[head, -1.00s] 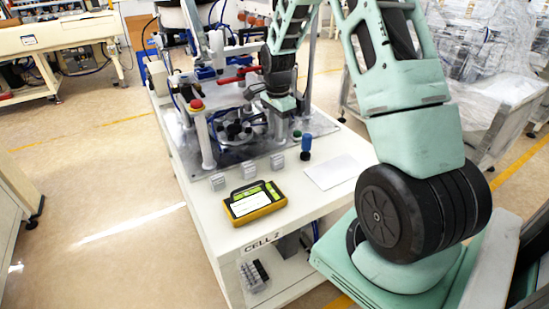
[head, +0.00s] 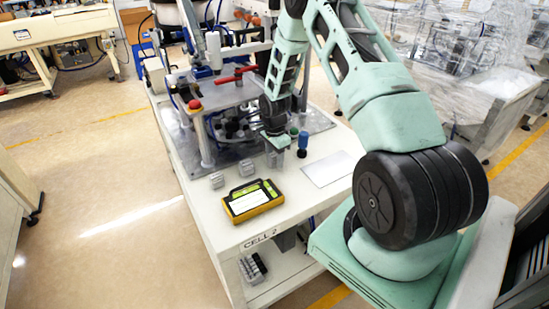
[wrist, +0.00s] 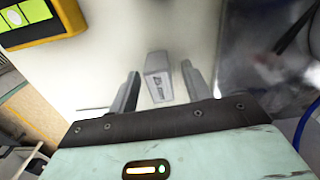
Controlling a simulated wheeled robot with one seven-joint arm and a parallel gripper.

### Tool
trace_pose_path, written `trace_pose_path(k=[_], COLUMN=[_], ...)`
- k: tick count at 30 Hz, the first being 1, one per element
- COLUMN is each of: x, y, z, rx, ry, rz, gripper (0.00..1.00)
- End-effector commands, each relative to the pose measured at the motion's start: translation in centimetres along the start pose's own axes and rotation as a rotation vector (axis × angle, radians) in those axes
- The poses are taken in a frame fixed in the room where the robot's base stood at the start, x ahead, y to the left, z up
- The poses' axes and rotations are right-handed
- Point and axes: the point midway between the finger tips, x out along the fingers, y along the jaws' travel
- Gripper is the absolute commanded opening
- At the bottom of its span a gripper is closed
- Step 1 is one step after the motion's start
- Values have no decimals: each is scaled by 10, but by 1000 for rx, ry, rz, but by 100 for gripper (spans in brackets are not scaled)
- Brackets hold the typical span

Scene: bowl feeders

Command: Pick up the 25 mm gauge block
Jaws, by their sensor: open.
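A small grey block with dark lettering (wrist: 158,77) stands between the fingers of my gripper (wrist: 160,68) in the wrist view. The lettering is too blurred to read surely as 25 mm. My gripper is open, with a gap on both sides of the block. In the head view my gripper (head: 274,148) is low over the table, at the rightmost block of the row, which it partly hides. Two similar grey blocks, one nearer the front (head: 216,180) and one in the middle (head: 247,167), stand to its left.
A yellow-framed handheld device (head: 253,200) lies in front of the blocks. A blue-topped item (head: 303,142) stands close to the right of my gripper. A white sheet (head: 329,169) lies farther right. The bowl feeder fixture (head: 232,122) is behind, with a red-topped post (head: 195,104).

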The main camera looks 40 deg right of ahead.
Motion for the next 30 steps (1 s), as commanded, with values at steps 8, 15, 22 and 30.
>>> trace_pose_path(k=[8, 15, 22, 30], x=[6, 5, 5, -10], y=[-1, 0, -1, -1], z=[0, 0, 0, 0], rx=[0, 0, 0, 1], ry=[0, 0, 0, 1], rz=[-2, -2, -2, -4], gripper=[48, 0, 0, 0])
